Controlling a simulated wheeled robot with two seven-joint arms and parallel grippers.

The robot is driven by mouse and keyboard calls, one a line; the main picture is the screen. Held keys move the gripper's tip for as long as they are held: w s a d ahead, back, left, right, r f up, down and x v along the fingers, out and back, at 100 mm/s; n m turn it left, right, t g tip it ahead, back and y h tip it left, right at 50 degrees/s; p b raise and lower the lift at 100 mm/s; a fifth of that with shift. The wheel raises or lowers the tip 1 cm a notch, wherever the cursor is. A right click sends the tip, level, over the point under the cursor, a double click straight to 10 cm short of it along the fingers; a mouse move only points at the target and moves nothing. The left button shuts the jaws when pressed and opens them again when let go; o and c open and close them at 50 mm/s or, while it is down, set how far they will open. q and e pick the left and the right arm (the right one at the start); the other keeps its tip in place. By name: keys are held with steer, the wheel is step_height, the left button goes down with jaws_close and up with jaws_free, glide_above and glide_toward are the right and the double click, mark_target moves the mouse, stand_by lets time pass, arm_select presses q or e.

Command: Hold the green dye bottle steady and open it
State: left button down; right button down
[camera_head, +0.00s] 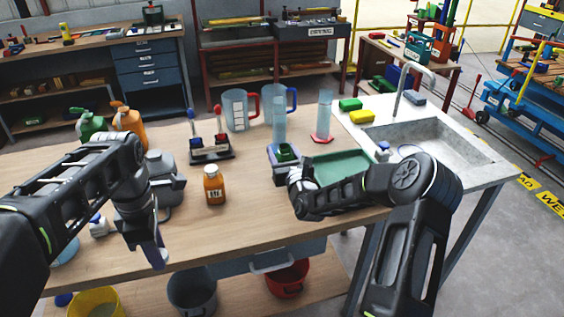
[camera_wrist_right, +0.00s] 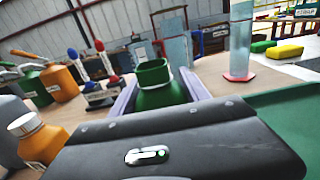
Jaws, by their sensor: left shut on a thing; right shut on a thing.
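The green dye bottle (camera_head: 287,152) stands at the left end of the green tray. My right gripper (camera_head: 284,154) is shut on it. In the right wrist view the bottle (camera_wrist_right: 160,94) is upright between the two pale purple fingers. Its top shows a wide green rim that looks open, with no white cap on it. My left gripper (camera_head: 156,254) points down near the table's front edge, well left of the bottle. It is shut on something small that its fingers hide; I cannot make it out.
An orange bottle with a white cap (camera_head: 214,188) stands between my grippers. Behind are a rack with red and blue tops (camera_head: 210,153), measuring jugs (camera_head: 238,115) and a clear cylinder (camera_head: 323,118). A green tray (camera_head: 345,163) and sink (camera_head: 425,138) lie right.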

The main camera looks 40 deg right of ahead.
mark_target(282, 161)
arm_select(q)
steer(key=shift+r+p, duration=0.3)
steer(key=shift+r, duration=0.1)
arm_select(e)
step_height(282, 161, down, 4)
steer(key=shift+r, duration=0.25)
steer(key=shift+f, duration=0.1)
arm_select(q)
steer(key=shift+f, duration=0.1)
steer(key=shift+f, duration=0.15)
arm_select(e)
steer(key=shift+f, duration=0.2)
steer(key=c, duration=0.5)
jaws_free()
arm_select(q)
steer(key=shift+r, duration=0.2)
arm_select(e)
steer(key=shift+r, duration=0.15)
steer(key=shift+s, duration=0.1)
arm_select(q)
step_height(282, 161, down, 2)
steer(key=shift+f+b, duration=0.1)
steer(key=shift+b, duration=1)
arm_select(e)
steer(key=v, duration=1.2)
